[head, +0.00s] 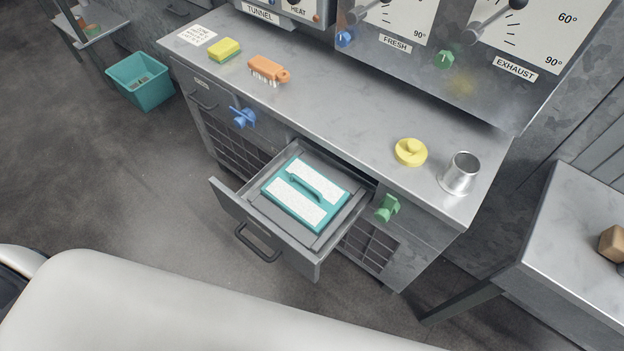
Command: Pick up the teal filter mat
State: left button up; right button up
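The teal filter mat (327,207) lies flat in the open drawer (225,196) of the metal cabinet. It has a teal frame, two white speckled panels and a raised teal handle (304,186) across its middle. Grey drawer floor or tray shows around it, and nothing covers it. Neither of my grippers is in the head view.
The drawer's front with a dark handle (257,243) juts into the floor space. Blue (243,117) and green (387,208) knobs stick out beside it.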

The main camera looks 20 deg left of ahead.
aim_at(310, 198)
jog(key=k+j+u, duration=0.4)
jog(key=k+j, duration=0.5)
